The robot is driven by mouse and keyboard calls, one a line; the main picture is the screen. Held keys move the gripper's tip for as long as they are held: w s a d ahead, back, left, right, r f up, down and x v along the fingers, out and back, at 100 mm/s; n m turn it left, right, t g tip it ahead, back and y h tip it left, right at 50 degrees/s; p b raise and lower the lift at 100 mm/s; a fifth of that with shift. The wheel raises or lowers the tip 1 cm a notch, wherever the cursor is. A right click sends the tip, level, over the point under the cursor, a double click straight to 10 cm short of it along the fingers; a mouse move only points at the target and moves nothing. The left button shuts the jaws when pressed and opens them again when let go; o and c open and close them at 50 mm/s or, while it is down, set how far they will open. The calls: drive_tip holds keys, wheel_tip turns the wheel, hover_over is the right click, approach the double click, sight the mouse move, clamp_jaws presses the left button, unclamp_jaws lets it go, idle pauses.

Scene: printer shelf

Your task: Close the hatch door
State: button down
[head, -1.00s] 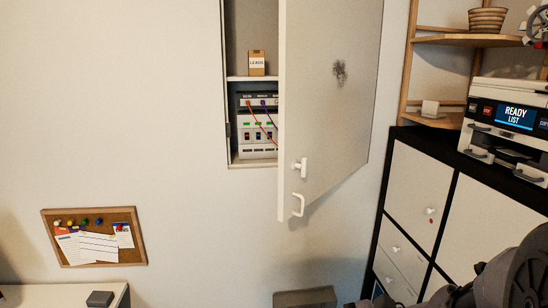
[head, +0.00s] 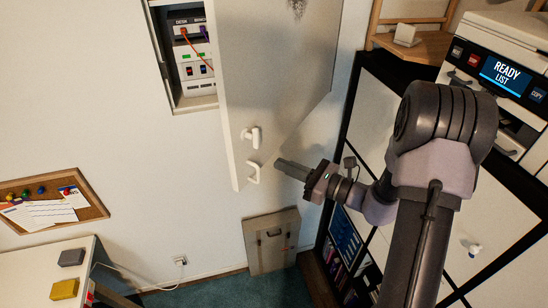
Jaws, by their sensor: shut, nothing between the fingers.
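The hatch door (head: 265,80) is a pale grey panel standing open, swung out to the right of the wall cabinet (head: 183,104). Near its lower free edge are a white latch knob (head: 252,136) and a white pull handle (head: 254,171). Through the opening I see a white panel with switches (head: 195,72) and orange and purple leads. My gripper (head: 280,163) is shut and empty, pointing left, just right of the pull handle in the picture. I cannot tell whether it touches the door. The top of the door is out of frame.
A black-framed cabinet (head: 345,130) with a printer (head: 500,75) on top stands at the right, close to my arm. A grey panel (head: 270,241) leans against the wall below. A corkboard (head: 50,212) and a white desk (head: 45,275) are at the left.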

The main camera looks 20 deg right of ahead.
sight(264, 157)
drive_tip(key=x, duration=0.2)
drive_tip(key=shift+w+a+r, duration=0.1)
drive_tip(key=shift+a, duration=0.15)
drive_tip(key=shift+w+a+p, duration=0.2)
drive_tip(key=shift+w+p, duration=0.1)
drive_tip(key=shift+w, duration=0.15)
